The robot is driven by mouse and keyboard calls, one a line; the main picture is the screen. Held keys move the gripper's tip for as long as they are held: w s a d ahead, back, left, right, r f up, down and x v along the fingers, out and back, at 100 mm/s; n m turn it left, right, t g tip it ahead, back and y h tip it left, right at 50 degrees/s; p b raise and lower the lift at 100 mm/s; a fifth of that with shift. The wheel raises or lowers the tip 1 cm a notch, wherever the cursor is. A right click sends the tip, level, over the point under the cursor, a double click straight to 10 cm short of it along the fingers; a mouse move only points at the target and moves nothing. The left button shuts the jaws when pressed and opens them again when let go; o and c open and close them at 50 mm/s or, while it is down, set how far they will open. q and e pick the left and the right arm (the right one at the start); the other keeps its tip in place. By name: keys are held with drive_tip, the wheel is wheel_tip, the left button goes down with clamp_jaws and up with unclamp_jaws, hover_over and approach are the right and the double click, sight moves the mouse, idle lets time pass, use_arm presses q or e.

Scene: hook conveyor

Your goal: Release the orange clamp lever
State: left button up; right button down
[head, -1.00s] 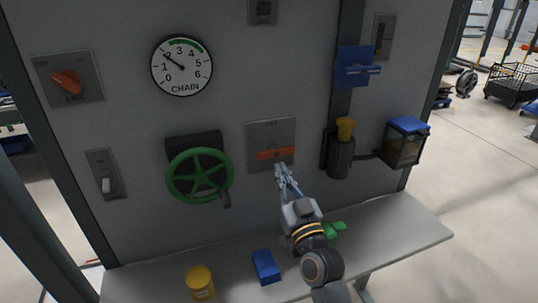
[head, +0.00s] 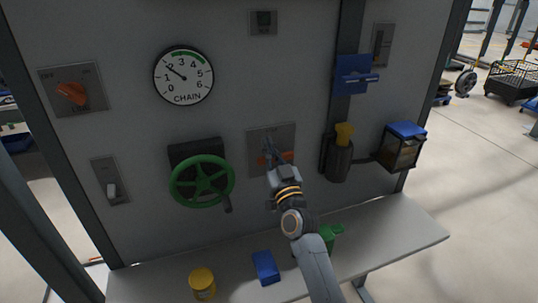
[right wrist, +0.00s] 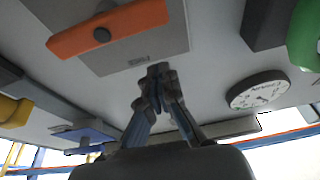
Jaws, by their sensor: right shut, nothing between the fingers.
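The orange clamp lever (head: 288,157) is a flat bar on a grey plate (head: 286,132) in the middle of the panel. In the head view my right gripper (head: 271,146) overlaps it and hides its middle. In the right wrist view the lever (right wrist: 120,26) lies roughly parallel to the plate's edge, with a dark round pivot. My right gripper (right wrist: 158,72) is shut and empty. Its fingertips show near the plate's edge, to one side of the lever, and I see no grip on it. Whether they touch the plate is unclear. My left gripper is out of view.
A green handwheel (head: 202,181) is left of the lever plate, and a yellow-topped dark cylinder (head: 338,159) is right of it. A chain gauge (head: 183,76) is above left. The shelf (head: 402,229) below holds a yellow can (head: 202,284), a blue block (head: 266,267) and a green object (head: 331,235).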

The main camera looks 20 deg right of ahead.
drive_tip(key=f, duration=0.4)
drive_tip(key=shift+s+f, duration=0.1)
drive_tip(key=shift+s, duration=0.1)
